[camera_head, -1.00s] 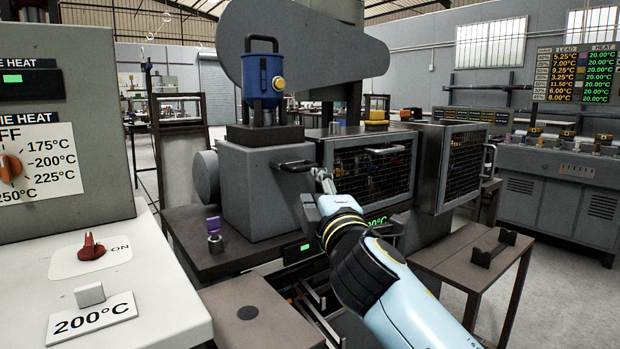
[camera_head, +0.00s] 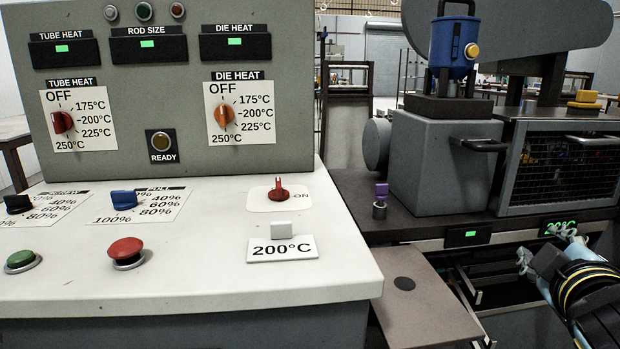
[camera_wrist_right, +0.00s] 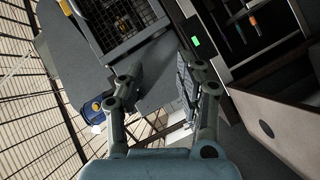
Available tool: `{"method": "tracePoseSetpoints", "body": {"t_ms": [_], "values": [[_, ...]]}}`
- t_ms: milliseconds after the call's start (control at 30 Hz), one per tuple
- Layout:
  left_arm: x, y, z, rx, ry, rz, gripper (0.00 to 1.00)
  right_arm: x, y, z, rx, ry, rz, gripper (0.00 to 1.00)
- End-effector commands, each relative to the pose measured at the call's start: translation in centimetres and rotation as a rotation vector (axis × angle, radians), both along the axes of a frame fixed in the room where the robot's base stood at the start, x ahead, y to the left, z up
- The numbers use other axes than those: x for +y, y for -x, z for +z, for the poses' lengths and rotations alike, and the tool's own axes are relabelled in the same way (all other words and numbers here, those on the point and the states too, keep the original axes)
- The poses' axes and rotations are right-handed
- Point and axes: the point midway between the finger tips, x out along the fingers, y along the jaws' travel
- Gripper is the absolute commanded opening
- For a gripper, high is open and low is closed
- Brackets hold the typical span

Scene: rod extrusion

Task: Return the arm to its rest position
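My right gripper (camera_head: 548,246) is at the lower right of the head view, in front of the machine's lower front edge. In the right wrist view its two fingers (camera_wrist_right: 163,85) stand apart with nothing held between them. It is clear of the black handle (camera_head: 480,144) on the grey machine block (camera_head: 432,175), which is above and to the left of it. The wire-mesh guard (camera_head: 565,168) is above the gripper. My left gripper is not in view.
The control console (camera_head: 330,277) fills the left of the head view, with knobs, buttons and a 200°C card (camera_head: 283,249). A brown stand (camera_head: 430,290) is left of the right gripper. A blue hopper (camera_head: 453,50) tops the machine block.

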Motion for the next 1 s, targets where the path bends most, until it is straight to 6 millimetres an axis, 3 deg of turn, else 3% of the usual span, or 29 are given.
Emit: {"method": "tracePoseSetpoints", "body": {"t_ms": [33, 100, 233, 400, 633, 1000], "values": [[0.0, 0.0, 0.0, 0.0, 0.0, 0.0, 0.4, -0.1, 2.7, -2.6, 0.073, -0.136, -0.045, 0.36], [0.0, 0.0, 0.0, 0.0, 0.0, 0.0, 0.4, 0.3, 6.2, -5.7, 0.177, -0.32, -0.109, 0.36], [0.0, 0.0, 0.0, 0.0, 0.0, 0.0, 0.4, 2.0, 11.6, -9.4, 0.342, -0.55, -0.196, 0.36], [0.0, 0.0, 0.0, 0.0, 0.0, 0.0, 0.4, 4.4, 17.4, -11.9, 0.52, -0.74, -0.279, 0.36], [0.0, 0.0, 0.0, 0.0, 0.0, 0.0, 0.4, 7.7, 24.5, -13.1, 0.744, -0.911, -0.366, 0.36], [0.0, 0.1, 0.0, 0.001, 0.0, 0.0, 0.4, 6.4, 23.3, -25.4, 0.777, -0.909, -0.405, 0.36]]}}
